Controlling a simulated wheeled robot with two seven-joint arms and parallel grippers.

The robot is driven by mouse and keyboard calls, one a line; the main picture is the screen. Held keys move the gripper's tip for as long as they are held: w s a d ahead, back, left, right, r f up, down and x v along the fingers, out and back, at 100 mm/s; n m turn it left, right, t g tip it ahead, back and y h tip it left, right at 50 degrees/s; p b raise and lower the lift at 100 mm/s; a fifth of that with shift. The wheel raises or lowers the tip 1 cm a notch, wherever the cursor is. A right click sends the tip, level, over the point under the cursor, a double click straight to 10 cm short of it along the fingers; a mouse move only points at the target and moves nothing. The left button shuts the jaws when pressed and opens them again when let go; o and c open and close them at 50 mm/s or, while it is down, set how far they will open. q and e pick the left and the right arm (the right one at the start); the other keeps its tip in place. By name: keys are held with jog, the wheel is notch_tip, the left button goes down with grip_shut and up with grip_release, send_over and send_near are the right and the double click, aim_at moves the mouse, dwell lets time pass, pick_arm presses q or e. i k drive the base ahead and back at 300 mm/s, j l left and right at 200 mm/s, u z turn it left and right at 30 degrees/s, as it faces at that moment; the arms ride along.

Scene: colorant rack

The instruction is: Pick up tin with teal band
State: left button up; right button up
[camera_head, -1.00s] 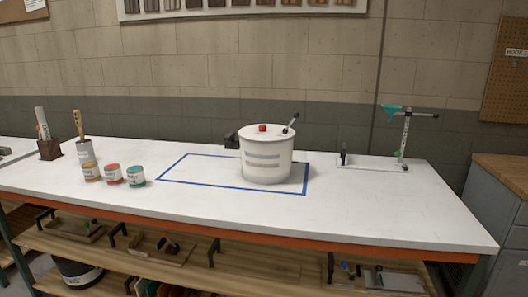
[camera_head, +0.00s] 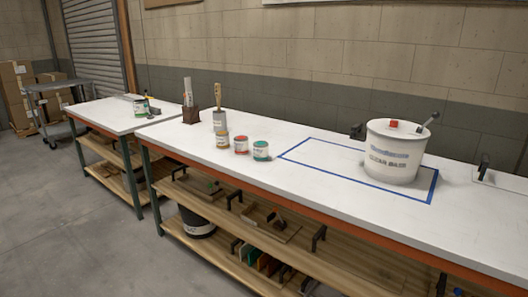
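The tin with the teal band (camera_head: 261,151) stands upright on the white workbench (camera_head: 330,207). It is the rightmost of three small tins in a row. A tin with a red band (camera_head: 241,145) is just left of it, and a tin with an orange-yellow band (camera_head: 222,139) is further left. Neither of my grippers shows in the head view.
A large white bucket (camera_head: 395,152) stands inside a blue taped rectangle (camera_head: 298,145) to the right. A grey can with a brush (camera_head: 219,121) and a dark holder (camera_head: 191,114) stand behind the tins. The bench front before the tins is clear. Open floor (camera_head: 85,230) lies at left.

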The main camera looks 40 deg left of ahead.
aim_at(260, 147)
jog(key=i+j+u, duration=0.15)
jog(key=i+j, duration=0.15)
jog(key=i+j+u, duration=0.15)
jog(key=i, duration=0.35)
jog(key=i+j+u, duration=0.15)
jog(key=i, duration=0.3)
jog(key=i+j+u, duration=0.15)
jog(key=i, duration=0.3)
jog(key=j, duration=0.1)
